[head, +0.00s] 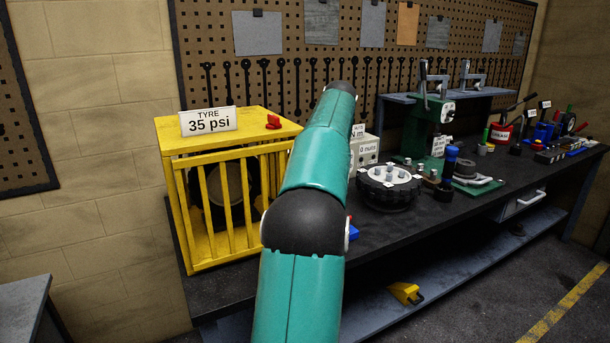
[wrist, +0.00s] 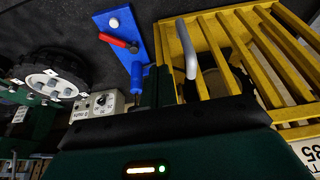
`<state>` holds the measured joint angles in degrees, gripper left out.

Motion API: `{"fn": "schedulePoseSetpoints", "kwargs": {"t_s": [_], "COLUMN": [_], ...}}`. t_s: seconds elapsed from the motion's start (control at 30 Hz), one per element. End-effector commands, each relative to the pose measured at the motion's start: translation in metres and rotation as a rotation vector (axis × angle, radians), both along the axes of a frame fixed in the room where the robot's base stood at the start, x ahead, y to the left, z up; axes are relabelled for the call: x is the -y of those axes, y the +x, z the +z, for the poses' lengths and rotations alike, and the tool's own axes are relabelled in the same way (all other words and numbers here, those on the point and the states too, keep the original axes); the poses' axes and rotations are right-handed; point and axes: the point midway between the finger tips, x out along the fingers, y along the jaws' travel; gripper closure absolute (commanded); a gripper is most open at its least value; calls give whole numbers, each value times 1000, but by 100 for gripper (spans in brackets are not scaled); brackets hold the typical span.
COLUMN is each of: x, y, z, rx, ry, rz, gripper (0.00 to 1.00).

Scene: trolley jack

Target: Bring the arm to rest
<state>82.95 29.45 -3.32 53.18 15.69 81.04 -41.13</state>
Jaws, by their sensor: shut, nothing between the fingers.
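My teal arm (head: 309,200) rises through the middle of the head view, bent at a black joint, and reaches over the bench. Its far end points away, and my gripper is hidden there. In the wrist view my gripper (wrist: 163,88) shows in part, above its dark green housing with small lights. It is shut and empty. It is in front of the yellow cage (wrist: 212,45) and the blue plate (wrist: 117,20) with a red lever. A grey curved bar (wrist: 187,48) shows in front of the cage slats; I cannot tell what it is fixed to.
The yellow cage (head: 229,138) stands on the dark bench (head: 395,235), close left of my arm, with a "35 psi" sign (head: 208,121) on top. A round black hub (head: 388,187) and a white box (head: 364,152) stand right of the arm. Tools crowd the bench further right.

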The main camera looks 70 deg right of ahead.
Motion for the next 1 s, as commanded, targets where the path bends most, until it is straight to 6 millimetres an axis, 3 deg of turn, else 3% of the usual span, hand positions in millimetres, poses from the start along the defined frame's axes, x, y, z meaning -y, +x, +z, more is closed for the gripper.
{"fn": "schedulePoseSetpoints", "kwargs": {"t_s": [0.33, 0.47, 0.57, 0.67, 0.8, 1.0], "x": [-3, -22, -55, -102, -180, -307], "y": [1, 32, 77, 128, 188, 242], "z": [2, 9, 17, 24, 27, 22], "rx": [1, 2, 5, 8, 14, 25], "ry": [1, -2, -4, -6, -10, -19], "rz": [5, 31, 72, 121, 195, 313], "gripper": [100, 100, 100, 100, 100, 100]}}
